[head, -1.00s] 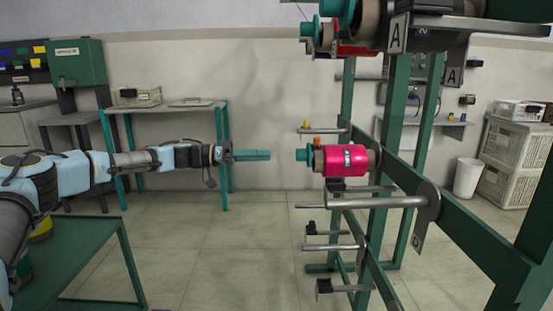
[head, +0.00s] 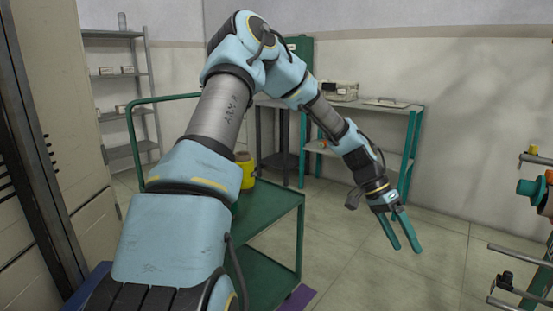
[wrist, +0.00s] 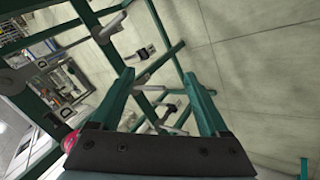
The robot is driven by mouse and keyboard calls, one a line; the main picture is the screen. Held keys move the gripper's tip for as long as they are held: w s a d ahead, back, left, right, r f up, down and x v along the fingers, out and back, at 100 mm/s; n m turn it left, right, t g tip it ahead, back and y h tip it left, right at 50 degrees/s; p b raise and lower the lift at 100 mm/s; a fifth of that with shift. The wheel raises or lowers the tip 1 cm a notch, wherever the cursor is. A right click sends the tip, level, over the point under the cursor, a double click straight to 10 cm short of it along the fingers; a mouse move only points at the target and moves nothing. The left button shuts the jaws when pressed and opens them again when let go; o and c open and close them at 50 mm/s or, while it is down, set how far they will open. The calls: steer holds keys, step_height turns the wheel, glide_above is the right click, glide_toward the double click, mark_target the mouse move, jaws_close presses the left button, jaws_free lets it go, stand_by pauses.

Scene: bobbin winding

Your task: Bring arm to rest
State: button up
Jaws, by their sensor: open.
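My gripper (head: 405,248) hangs at the end of my raised, bent arm in the head view, its green fingers spread and pointing down over the bare floor. Nothing is between the fingers. In the wrist view my gripper (wrist: 165,75) also shows two parted, empty fingers, with rack bars and pegs in the distance beyond them. The green rack (wrist: 108,15) is apart from the fingers.
A green cart (head: 275,212) with a yellow spool (head: 247,172) stands beside and partly behind my arm. A green table (head: 412,150) is at the back wall. Rack pegs (head: 515,287) reach in at the right edge. The floor (head: 430,270) between is clear.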

steer(key=s+a+r+n+t+y, duration=0.1)
steer(key=a+r+n+t+y, duration=0.45)
steer(key=a, duration=1.25)
steer(key=s+a+n+t+h, duration=0.15)
steer(key=a+n, duration=0.65)
steer(key=a, duration=1.1)
step_height(320, 180, up, 14)
steer(key=y+p, duration=0.1)
steer(key=p, duration=1.3)
steer(key=shift+w+d+r, duration=0.15)
steer(key=shift+d+r, duration=0.1)
